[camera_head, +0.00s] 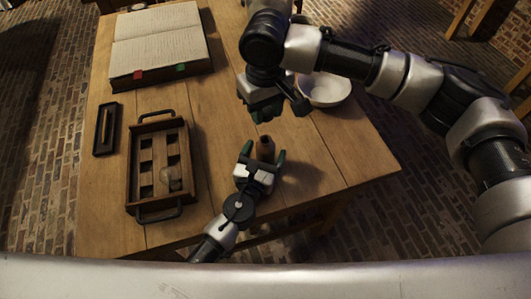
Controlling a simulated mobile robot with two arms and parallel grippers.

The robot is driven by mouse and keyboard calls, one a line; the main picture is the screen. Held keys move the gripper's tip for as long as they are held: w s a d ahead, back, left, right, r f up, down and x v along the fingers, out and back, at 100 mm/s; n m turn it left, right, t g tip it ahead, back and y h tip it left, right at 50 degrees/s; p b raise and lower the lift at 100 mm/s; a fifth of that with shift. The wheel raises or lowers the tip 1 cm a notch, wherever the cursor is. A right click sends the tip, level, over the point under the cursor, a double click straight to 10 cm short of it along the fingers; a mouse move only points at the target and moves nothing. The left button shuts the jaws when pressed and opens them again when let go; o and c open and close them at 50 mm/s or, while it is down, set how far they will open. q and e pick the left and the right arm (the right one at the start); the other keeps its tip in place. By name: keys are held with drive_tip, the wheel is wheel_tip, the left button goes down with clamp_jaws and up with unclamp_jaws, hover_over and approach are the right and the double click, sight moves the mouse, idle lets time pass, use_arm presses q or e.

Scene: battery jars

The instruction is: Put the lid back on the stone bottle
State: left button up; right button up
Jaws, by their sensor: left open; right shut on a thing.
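A small brown upright vessel (266,145), which looks like the stone bottle, stands on the table towards its front right. My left gripper (264,152) is open, with its green-tipped fingers on either side of the bottle; I cannot tell whether they touch it. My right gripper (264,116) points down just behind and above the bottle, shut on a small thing. Its fingers hide that thing, so I cannot make out whether it is the lid. No lid shows elsewhere on the table.
A wooden tray (133,170) with square compartments, metal handles and a round glassy thing (171,178) in it stands at the left. A narrow dark box (98,147) lies beside it. An open book (160,48) lies behind. A white bowl (325,90) stands behind the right arm. The right front table is clear.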

use_arm(q)
drive_tip(key=c, duration=1.3)
drive_tip(key=shift+c, duration=0.2)
use_arm(e)
drive_tip(key=shift+f, duration=2.5)
drive_tip(key=shift+f, duration=0.9)
drive_tip(key=shift+f, duration=0.6)
drive_tip(key=o, duration=1)
wheel_tip(320, 180, up, 12)
